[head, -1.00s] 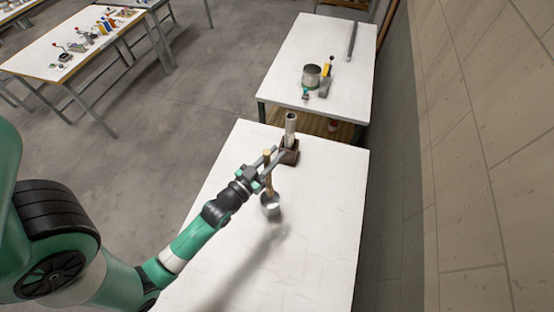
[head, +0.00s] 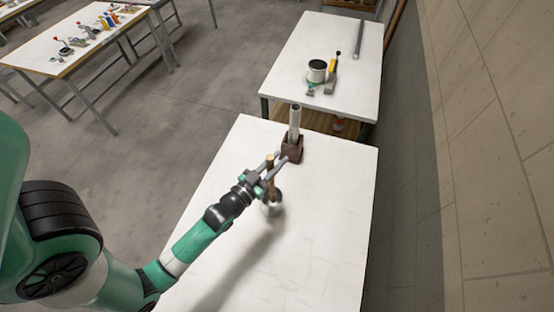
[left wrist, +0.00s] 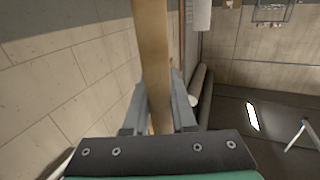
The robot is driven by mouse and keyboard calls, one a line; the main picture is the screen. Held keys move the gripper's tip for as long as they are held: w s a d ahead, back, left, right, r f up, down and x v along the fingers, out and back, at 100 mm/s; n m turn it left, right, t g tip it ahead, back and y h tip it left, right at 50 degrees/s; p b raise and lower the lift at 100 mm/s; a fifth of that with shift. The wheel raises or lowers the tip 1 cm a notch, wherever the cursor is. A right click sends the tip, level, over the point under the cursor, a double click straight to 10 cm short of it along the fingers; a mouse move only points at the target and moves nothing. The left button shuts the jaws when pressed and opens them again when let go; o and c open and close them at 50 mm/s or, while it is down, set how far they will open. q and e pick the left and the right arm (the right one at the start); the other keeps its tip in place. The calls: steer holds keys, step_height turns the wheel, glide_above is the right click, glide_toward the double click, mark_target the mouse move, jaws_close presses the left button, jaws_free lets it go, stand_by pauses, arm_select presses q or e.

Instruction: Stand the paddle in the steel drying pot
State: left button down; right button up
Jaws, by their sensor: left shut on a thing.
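My left gripper (head: 272,172) is shut on the wooden handle of the paddle (head: 270,162). The paddle hangs roughly upright, with its rounded metallic end (head: 273,205) low over the near white table. In the left wrist view the pale wooden handle (left wrist: 152,60) runs between the two grey fingers (left wrist: 158,105). A grey cylindrical pot (head: 317,71), dark inside, stands on the far table and looks like the steel drying pot. The paddle is well apart from it. My right gripper is not in view.
A pale upright tube in a brown block (head: 292,148) stands just beyond my left gripper, at the near table's (head: 320,240) far edge. Small tools (head: 332,75) and a long grey bar (head: 358,40) lie on the far table. A gap separates the tables; a wall is at right.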

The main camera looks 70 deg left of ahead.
arm_select(q)
steer(key=shift+f+b, duration=2.6)
steer(key=shift+f, duration=0.35)
steer(key=c, duration=0.7)
jaws_free()
steer(key=shift+o, duration=0.2)
steer(key=b+v, duration=0.5)
steer(key=v, duration=0.6)
steer(key=shift+s, duration=0.3)
